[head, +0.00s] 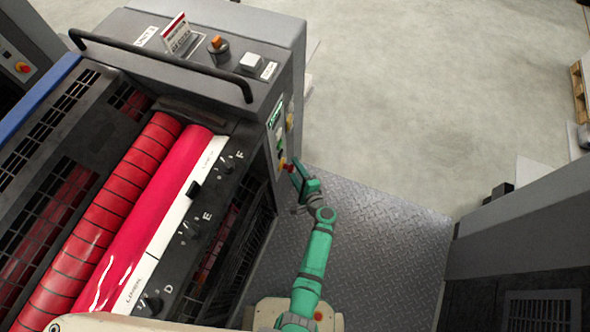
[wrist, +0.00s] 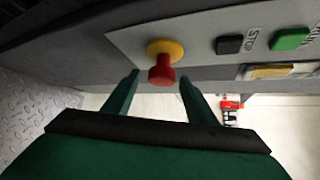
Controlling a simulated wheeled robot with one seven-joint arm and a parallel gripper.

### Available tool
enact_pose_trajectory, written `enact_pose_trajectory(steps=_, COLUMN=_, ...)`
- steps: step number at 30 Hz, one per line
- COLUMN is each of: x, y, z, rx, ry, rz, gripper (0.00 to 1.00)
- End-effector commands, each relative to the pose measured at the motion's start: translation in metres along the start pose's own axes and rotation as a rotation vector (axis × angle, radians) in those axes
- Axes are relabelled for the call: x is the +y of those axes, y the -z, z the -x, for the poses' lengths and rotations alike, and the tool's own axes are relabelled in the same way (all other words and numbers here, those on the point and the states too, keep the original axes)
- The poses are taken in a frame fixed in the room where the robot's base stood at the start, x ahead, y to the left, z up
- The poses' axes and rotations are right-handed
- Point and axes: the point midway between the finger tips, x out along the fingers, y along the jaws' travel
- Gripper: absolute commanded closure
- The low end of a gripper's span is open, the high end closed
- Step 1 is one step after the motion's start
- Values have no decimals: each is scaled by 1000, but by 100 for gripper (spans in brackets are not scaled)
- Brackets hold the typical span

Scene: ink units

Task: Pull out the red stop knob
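The red stop knob (wrist: 162,72) sits on a yellow collar (wrist: 164,49) on the machine's side panel in the wrist view. In the head view the red knob (head: 290,168) shows at the low end of the panel. My gripper (wrist: 160,84) is open, with one green finger on each side of the knob. A gap shows between the knob and each finger, and neither appears to touch it. In the head view my gripper (head: 297,176) is close against the panel, and its fingers are hard to make out.
A black STOP button (wrist: 229,44) and a green RUN button (wrist: 290,39) lie right of the knob. A black rail (head: 165,58) runs along the machine's top edge. Red rollers (head: 150,215) lie left of my arm. The metal floor plate (head: 385,250) is clear.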

Motion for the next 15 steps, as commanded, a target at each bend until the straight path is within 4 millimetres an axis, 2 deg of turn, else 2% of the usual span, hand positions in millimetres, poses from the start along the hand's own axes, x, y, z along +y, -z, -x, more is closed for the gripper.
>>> enact_pose_trajectory(steps=8, x=-1, y=-2, z=-1, rx=-4, ry=0, rz=2, gripper=49)
enact_pose_trajectory(steps=11, x=-1, y=-2, z=6, rx=-4, ry=1, rz=2, gripper=49)
enact_pose_trajectory(steps=15, x=0, y=-2, z=27, rx=-2, ry=0, rz=2, gripper=49)
